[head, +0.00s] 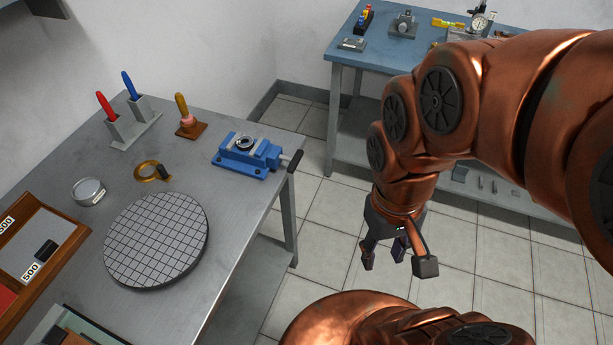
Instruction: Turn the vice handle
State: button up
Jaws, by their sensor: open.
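The blue vice (246,156) sits at the right edge of the grey metal table, with a dark ring-shaped part on its top. Its handle (295,161) is a dark bar at the vice's right end, sticking out past the table edge. My gripper (383,258) hangs open and empty over the tiled floor, to the right of the handle and lower in the picture, apart from it. Its fingers point down.
A round gridded plate (156,240), a brass ring (152,171), a wooden-based tool (186,118) and holders with red and blue handles (131,86) stand on the grey table (235,225). A blue-topped bench (383,56) with instruments stands behind. Tiled floor lies between.

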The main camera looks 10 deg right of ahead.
aim_at(294, 161)
jog(key=k, duration=0.9)
jog(key=u, duration=0.8)
jog(key=i, duration=0.5)
jog(key=u, duration=0.05)
